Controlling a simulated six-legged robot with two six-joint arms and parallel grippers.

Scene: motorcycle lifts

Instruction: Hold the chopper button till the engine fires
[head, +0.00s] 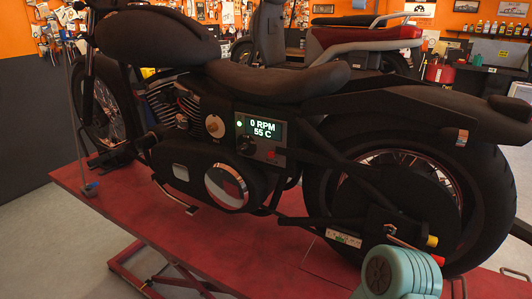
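The chopper is a matte black motorcycle (280,82) standing upright on a red lift platform (120,207), its front wheel at the left. Its control panel (258,138) sits below the seat, at the middle of the picture. A lit display (262,128) on it reads 0 RPM and 55 C. A small green light (239,124) glows left of the display. A black knob (245,146) and a small red button (271,154) are below it. Nothing covers the button. I make out neither of my grippers in the head view.
A rounded teal part (400,274), possibly mine, stands low in front of the rear wheel (480,200). A red and grey motorcycle (365,40) is behind the chopper. Grey floor (45,245) is open at the left. A dark counter (485,68) stands at the back right.

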